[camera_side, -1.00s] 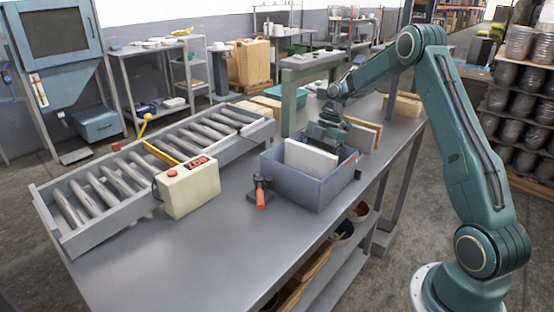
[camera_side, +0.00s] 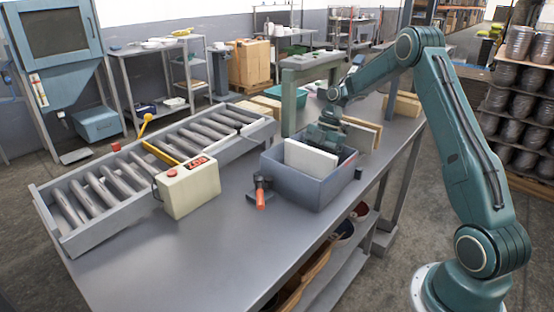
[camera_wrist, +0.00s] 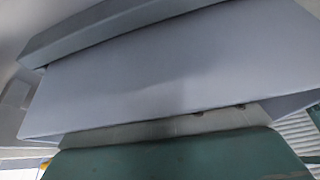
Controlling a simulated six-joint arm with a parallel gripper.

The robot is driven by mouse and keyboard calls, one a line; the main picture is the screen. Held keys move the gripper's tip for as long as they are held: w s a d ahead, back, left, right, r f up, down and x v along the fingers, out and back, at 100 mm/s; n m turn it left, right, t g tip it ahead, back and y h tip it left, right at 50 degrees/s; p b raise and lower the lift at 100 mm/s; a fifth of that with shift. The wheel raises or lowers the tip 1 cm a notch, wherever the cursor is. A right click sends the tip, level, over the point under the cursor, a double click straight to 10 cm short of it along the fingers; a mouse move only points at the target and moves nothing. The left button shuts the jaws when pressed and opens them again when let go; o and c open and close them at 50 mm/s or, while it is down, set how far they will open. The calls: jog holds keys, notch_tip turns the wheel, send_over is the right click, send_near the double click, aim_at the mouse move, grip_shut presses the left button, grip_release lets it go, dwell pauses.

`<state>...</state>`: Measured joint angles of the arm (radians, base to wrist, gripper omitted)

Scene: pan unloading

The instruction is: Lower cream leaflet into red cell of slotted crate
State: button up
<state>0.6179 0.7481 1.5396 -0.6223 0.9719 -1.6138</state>
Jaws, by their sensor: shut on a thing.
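A pale cream-white leaflet (camera_side: 311,159) stands upright, partly inside the grey-blue crate (camera_side: 315,191) in the side view. My gripper (camera_side: 322,138) is at its upper edge behind it and is shut on it. The leaflet's lower part is hidden by the crate's front wall.
A roller conveyor (camera_side: 120,180) with a cream control box (camera_side: 188,187) stands left of the crate. A clamp with an orange handle (camera_side: 260,198) sits just left of the crate. Tan boards (camera_side: 362,135) stand behind it. The front of the table (camera_side: 190,255) is clear.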

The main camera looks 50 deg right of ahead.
jog(key=o, duration=0.9)
jog(key=shift+r, duration=0.15)
jog(key=r, duration=1.3)
jog(key=shift+d+r, duration=0.1)
jog(key=shift+d, duration=0.25)
jog(key=shift+a+r, duration=0.1)
